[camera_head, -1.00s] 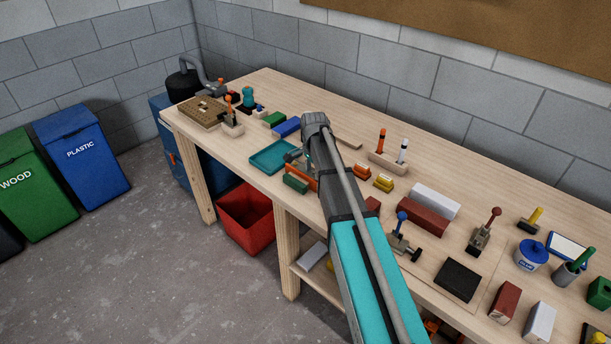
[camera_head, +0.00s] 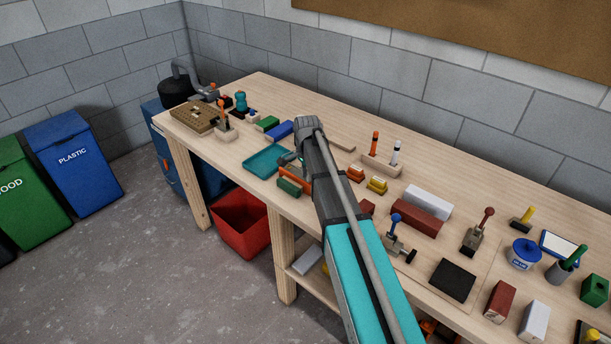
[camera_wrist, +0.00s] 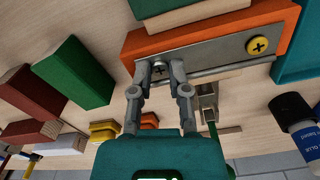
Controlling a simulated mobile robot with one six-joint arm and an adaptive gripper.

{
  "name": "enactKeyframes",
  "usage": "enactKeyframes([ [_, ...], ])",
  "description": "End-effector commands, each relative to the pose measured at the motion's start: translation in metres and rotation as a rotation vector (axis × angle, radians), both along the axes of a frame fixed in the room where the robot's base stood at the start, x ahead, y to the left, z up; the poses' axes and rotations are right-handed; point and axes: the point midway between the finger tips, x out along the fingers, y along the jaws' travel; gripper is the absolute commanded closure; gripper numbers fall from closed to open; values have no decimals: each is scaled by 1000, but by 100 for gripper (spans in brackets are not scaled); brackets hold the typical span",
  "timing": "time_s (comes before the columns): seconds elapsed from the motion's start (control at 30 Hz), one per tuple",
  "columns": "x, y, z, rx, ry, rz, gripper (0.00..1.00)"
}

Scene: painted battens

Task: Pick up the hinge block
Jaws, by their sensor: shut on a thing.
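The hinge block is an orange block (camera_wrist: 211,28) with a grey metal plate and a yellow cross-head screw. It shows in the upper part of the wrist view. My gripper (camera_wrist: 160,72) is shut on it at the plate's lower edge, with a grey screw head showing between the fingertips. In the head view the orange block (camera_head: 296,176) is a narrow strip near the bench's front edge. My gripper (camera_head: 290,160) is mostly hidden there by my own arm. I cannot tell whether the block is clear of the bench top.
A green block (camera_head: 289,187) lies close in front of the orange one. A teal tray (camera_head: 254,165) lies to the left. Orange (camera_head: 356,172) and yellow (camera_head: 377,184) pieces stand to the right. A red bin (camera_head: 240,228) is on the floor below the bench edge.

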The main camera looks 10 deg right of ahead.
Motion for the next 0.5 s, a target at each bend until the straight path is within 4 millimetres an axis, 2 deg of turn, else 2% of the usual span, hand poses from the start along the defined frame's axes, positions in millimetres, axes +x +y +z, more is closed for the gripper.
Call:
enactKeyframes([
  [0.27,0,0,13,0,0,0,100],
  [0.5,0,0,34,0,0,1,100],
])
